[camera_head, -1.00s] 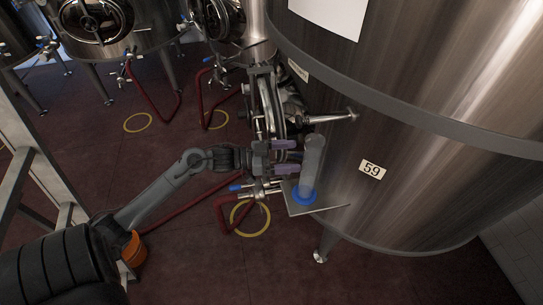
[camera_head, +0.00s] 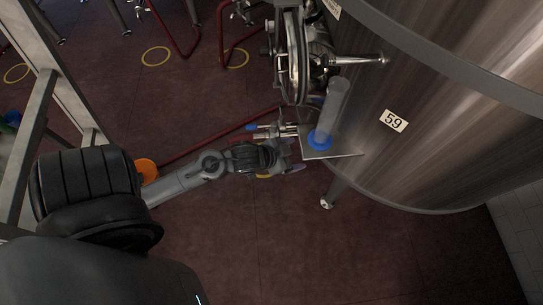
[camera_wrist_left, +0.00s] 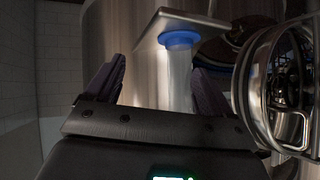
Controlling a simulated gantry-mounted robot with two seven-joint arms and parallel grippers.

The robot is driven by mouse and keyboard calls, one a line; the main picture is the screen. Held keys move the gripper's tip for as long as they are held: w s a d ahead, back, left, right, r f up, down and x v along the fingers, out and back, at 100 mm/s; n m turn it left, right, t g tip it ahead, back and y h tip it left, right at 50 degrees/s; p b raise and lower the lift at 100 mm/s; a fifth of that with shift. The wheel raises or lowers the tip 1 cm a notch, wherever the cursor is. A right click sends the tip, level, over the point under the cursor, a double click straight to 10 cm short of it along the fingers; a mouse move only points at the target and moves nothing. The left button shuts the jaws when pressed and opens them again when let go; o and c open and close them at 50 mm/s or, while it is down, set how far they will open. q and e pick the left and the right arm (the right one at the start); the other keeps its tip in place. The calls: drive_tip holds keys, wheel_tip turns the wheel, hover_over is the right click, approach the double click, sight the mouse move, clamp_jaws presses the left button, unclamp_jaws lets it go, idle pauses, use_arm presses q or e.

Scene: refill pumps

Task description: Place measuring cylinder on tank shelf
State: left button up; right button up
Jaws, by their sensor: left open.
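The clear measuring cylinder (camera_head: 333,107) stands upright on its blue base on the metal tank shelf (camera_head: 345,155), beside the big steel tank. In the left wrist view, the cylinder (camera_wrist_left: 180,80) appears upside down, its blue base against the shelf (camera_wrist_left: 205,19). My left gripper (camera_head: 296,157) is open and empty, left of the shelf and apart from the cylinder; its fingers are partly hard to make out in the head view. In the left wrist view, the cylinder shows beyond and between the spread dark purple fingers (camera_wrist_left: 157,70). My right gripper is not in view.
The steel tank (camera_head: 440,110) with label 59 fills the right side. A round hatch (camera_head: 292,60) and a valve with a blue handle (camera_head: 262,128) are close to my left gripper. A metal frame (camera_head: 35,120) stands at left. The red floor in front is clear.

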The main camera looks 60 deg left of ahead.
use_arm(q)
drive_tip(key=s+d+g, duration=0.6)
drive_tip(key=s+d, duration=0.3)
drive_tip(key=s, duration=0.4)
drive_tip(key=shift+f+n+g, duration=0.4)
drive_tip(key=shift+f, duration=0.05)
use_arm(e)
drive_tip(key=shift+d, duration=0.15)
use_arm(q)
drive_tip(key=shift+d, duration=0.1)
